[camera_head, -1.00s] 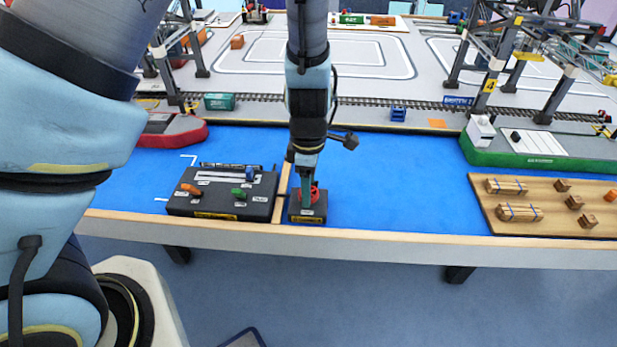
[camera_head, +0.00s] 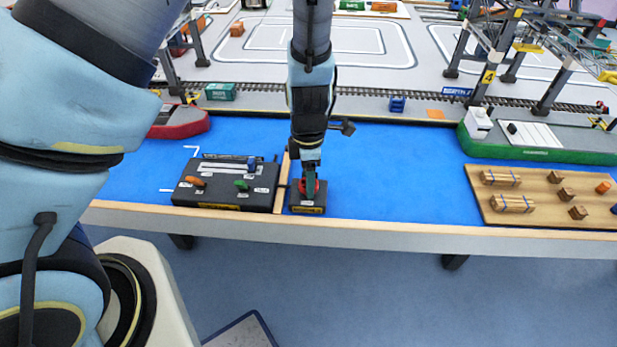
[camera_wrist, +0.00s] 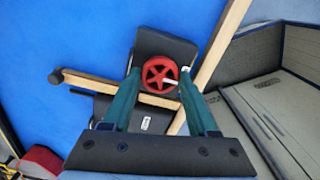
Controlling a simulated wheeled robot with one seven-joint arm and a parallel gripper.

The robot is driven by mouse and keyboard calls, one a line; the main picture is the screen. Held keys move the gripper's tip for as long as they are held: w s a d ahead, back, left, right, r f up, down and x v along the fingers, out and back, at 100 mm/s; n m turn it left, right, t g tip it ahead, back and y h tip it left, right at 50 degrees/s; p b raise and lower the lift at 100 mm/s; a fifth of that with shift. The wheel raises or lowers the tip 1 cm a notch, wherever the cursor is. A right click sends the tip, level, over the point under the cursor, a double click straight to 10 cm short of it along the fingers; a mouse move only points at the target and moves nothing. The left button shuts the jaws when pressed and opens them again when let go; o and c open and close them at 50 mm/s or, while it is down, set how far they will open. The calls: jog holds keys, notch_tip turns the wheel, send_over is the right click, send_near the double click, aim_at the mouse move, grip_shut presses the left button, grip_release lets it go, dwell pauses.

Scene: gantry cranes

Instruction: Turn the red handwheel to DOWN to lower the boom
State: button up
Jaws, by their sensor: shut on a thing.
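The red handwheel (camera_wrist: 152,70) sits on a small dark box (camera_head: 308,209) at the front edge of the blue table. In the wrist view it lies between the two green fingers of my gripper (camera_wrist: 159,74), one on each side of its rim. My gripper (camera_head: 311,187) reaches down from above and is shut on the handwheel. In the head view the fingers cover much of the wheel, with red showing at their sides. The DOWN marking and the wheel's exact angle cannot be read.
A dark control panel (camera_head: 222,199) with orange and green levers stands just left of the handwheel box. A wooden board (camera_head: 540,190) with crates lies at the right. Gantry cranes (camera_head: 500,60) stand behind. The blue table middle (camera_head: 400,165) is clear.

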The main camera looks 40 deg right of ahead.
jog(key=o, duration=1.4)
notch_tip(320, 180, up, 11)
jog(key=shift+f, duration=0.1)
